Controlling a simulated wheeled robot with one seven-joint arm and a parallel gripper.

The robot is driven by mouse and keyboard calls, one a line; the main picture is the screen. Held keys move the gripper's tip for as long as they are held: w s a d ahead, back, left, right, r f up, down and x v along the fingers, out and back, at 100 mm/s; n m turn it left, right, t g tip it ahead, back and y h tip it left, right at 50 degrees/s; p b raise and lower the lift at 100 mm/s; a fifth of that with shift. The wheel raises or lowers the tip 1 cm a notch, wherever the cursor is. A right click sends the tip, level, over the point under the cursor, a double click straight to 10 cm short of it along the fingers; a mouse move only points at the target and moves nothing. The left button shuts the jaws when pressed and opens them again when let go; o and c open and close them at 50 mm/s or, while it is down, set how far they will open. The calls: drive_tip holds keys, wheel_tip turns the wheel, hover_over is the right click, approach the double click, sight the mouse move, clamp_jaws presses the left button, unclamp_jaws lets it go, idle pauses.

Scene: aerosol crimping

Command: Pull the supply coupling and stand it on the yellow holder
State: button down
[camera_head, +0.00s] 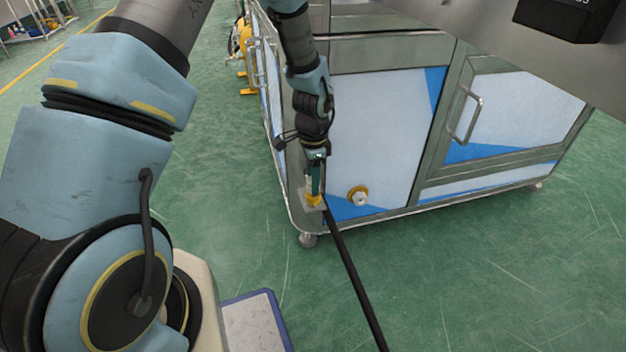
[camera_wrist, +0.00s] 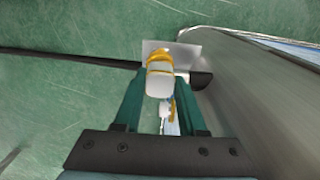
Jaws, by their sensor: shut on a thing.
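My gripper (camera_head: 316,185) points down beside the cabinet's front left corner. In the wrist view its two green fingers (camera_wrist: 161,85) are closed around the pale body of the supply coupling (camera_wrist: 158,84). The yellow holder (camera_head: 314,201) is right below the fingertips, on a small metal plate; it also shows in the wrist view (camera_wrist: 159,57) around the coupling's far end. The coupling looks upright, at or in the holder; whether it is fully seated is hidden. A black hose (camera_head: 352,275) runs from there toward the bottom of the head view.
A yellow-rimmed port (camera_head: 358,195) with a pale centre is on the cabinet panel (camera_head: 385,130), right of my gripper. The metal plate (camera_wrist: 186,49) sticks out near the cabinet edge. The cabinet stands on casters (camera_head: 308,240). Green floor in front is mostly clear, apart from the hose.

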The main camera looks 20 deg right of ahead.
drive_tip(key=shift+f, duration=0.35)
drive_tip(key=shift+p, duration=0.65)
idle(1.4)
drive_tip(key=shift+c, duration=2)
unclamp_jaws()
wheel_tip(320, 180, up, 11)
drive_tip(key=p, duration=0.3)
drive_tip(key=shift+f, duration=0.15)
drive_tip(key=shift+a, duration=0.1)
